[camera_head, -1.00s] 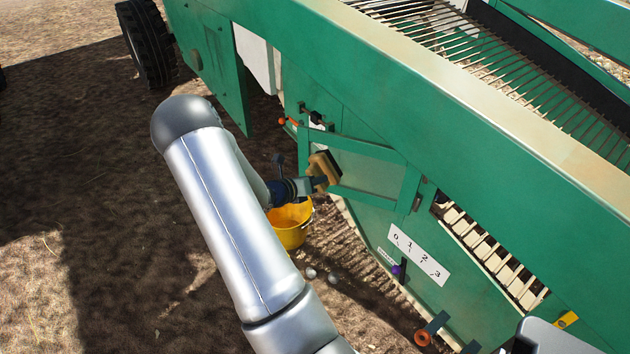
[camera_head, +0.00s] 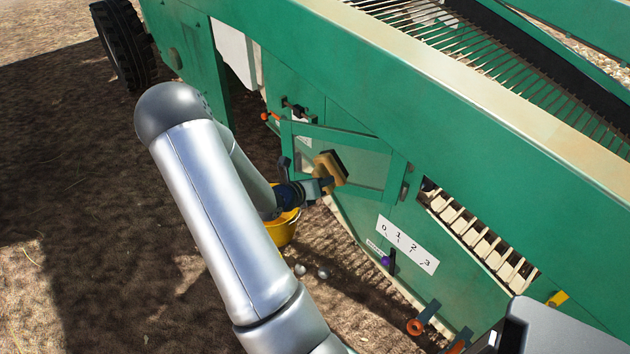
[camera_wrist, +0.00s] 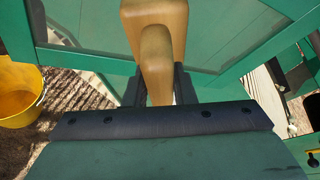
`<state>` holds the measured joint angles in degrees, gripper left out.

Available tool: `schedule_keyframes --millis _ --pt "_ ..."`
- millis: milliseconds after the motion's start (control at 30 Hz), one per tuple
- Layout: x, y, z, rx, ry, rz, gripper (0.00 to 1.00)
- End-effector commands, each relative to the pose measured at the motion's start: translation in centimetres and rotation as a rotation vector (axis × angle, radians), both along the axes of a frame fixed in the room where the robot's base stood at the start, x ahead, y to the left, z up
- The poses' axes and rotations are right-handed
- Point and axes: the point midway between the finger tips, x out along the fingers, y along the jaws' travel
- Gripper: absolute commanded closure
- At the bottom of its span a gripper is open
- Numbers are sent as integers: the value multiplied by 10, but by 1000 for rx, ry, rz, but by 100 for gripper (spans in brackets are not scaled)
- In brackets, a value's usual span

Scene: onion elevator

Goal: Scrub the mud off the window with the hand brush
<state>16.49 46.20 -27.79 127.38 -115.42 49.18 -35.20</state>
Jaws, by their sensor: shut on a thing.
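The hand brush (camera_head: 329,172) has a tan wooden body and a dark bristle side turned toward the window. My gripper (camera_head: 318,187) is shut on its handle. In the wrist view the brush (camera_wrist: 155,25) points away from my gripper (camera_wrist: 158,88), its handle between the fingers. The window (camera_head: 366,168) is a pane in a green framed door. The brush is in front of its middle; I cannot tell whether the bristles touch it. The pane also shows in the wrist view (camera_wrist: 225,30). The brush hides part of it, and I cannot make out clear mud.
A yellow bucket (camera_head: 283,228) stands on the soil below the door; it also shows in the wrist view (camera_wrist: 18,95). A numbered white scale (camera_head: 407,245) and orange-ended levers (camera_head: 415,327) are on the green machine (camera_head: 480,110). A slatted opening (camera_head: 478,232) is right of the door.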

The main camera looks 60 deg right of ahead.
Motion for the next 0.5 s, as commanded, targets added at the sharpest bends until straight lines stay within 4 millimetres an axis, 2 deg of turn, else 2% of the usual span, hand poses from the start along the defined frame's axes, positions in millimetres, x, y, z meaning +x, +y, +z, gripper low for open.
schedule_keyframes --millis 167,500 --pt "-8 -4 4 -13 -1 -9 100" --pt "-36 -4 2 -10 -1 -9 100"
